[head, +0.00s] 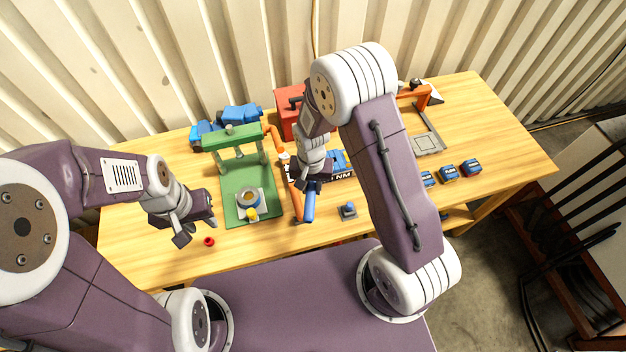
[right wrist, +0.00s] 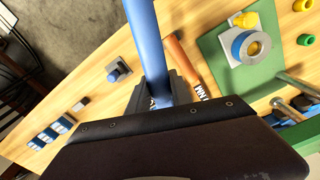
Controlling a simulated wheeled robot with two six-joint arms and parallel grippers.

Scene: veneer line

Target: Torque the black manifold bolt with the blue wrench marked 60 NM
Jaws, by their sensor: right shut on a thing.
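My right gripper (head: 311,186) is shut on a blue bar-like tool, the blue wrench (head: 308,207), above the front middle of the table. The wrench also shows between the fingers in the right wrist view (right wrist: 148,40). A label ending in "0 NM" (head: 340,176) shows just beside the gripper; its first digit is hidden. A small grey block with a dark knob (head: 348,210) stands right of the wrench, apart from it; I cannot tell if the knob is the black bolt. It also shows in the right wrist view (right wrist: 117,70). My left gripper (head: 193,229) is open and empty near the table's left front.
A green press (head: 240,172) holds a grey ring with a yellow knob (head: 252,214). An orange bar (head: 296,200) lies beside the wrench. A red box (head: 287,118) stands behind. Small blue boxes (head: 448,174) and an orange-framed fixture (head: 428,142) are right.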

